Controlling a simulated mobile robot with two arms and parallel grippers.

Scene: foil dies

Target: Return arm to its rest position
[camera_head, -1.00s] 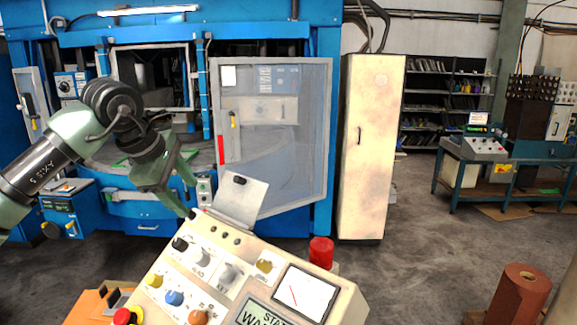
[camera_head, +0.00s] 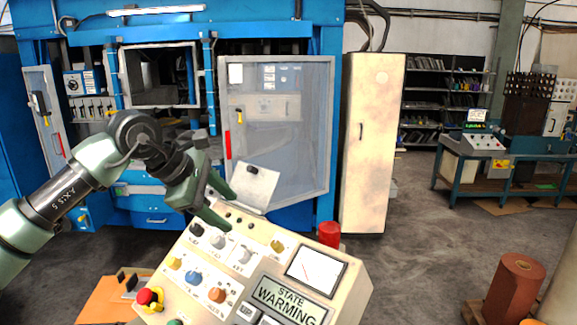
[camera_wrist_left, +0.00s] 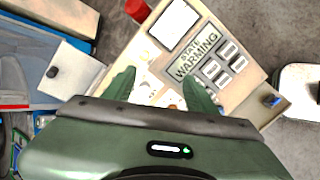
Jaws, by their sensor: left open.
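My left arm comes in from the left in the head view. Its green gripper (camera_head: 222,205) is over the upper left corner of the beige control console (camera_head: 345,300). It is open, and nothing shows between its fingers. In the left wrist view the two green fingers (camera_wrist_left: 155,92) are spread apart in front of the console's sloped panel (camera_wrist_left: 248,92). The console's display reads "STATE WARMING" (camera_head: 290,302). I cannot tell whether the fingertips touch the console. My right gripper is in no view.
A raised flap (camera_head: 256,187) stands at the console's back edge, close to the fingers. A red cylinder (camera_head: 329,233) is at its back right corner. The blue machine (camera_head: 150,32) with its open grey door (camera_head: 290,130) stands behind. Open floor (camera_head: 420,240) lies to the right.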

